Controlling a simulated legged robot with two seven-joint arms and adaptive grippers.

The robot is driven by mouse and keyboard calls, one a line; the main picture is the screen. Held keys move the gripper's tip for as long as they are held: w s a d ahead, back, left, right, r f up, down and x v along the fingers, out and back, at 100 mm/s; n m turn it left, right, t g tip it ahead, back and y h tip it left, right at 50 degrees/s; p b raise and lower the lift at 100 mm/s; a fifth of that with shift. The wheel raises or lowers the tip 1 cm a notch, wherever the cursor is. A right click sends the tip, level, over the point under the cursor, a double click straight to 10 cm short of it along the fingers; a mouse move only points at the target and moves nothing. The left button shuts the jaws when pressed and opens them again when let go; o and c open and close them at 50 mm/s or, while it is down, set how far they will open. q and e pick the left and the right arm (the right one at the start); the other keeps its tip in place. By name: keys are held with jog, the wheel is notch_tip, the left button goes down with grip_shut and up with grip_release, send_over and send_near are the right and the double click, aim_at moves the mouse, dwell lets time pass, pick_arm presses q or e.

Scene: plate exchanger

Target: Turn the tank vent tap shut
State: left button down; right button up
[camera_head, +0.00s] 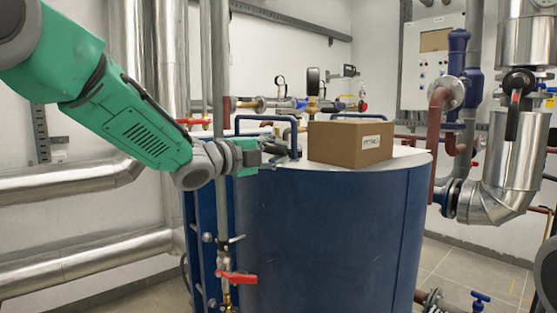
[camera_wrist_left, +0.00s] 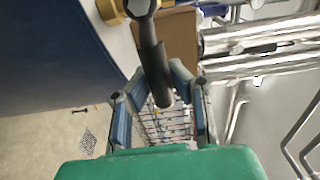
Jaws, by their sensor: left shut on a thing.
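The tank (camera_head: 320,240) is a large blue cylinder with a pale top. My left gripper (camera_head: 272,152) is at the tank's upper left edge in the head view. In the left wrist view my left gripper (camera_wrist_left: 158,98) is shut on a dark tap handle (camera_wrist_left: 153,65), with the handle's end between the fingers. The handle joins a brass fitting (camera_wrist_left: 110,11) at the top of that view. In the head view the gripper and arm largely hide this tap. My right gripper is not in view.
A cardboard box (camera_head: 350,143) sits on the tank top, right of my gripper. A blue pipe loop (camera_head: 266,118) rises behind the gripper. A vertical pipe with a red-handled valve (camera_head: 237,277) stands before the tank. Silver pipes (camera_head: 75,182) run at left.

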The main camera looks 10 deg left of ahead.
pick_arm(q)
jog(key=shift+f, duration=0.4)
jog(key=c, duration=1.4)
grip_release()
jog(key=shift+r, duration=0.1)
jog(key=shift+s+a+r, duration=0.1)
jog(key=shift+s+a, duration=0.1)
jog(key=v, duration=1.1)
jog(key=shift+s+a, duration=0.15)
jog(key=shift+f, duration=0.2)
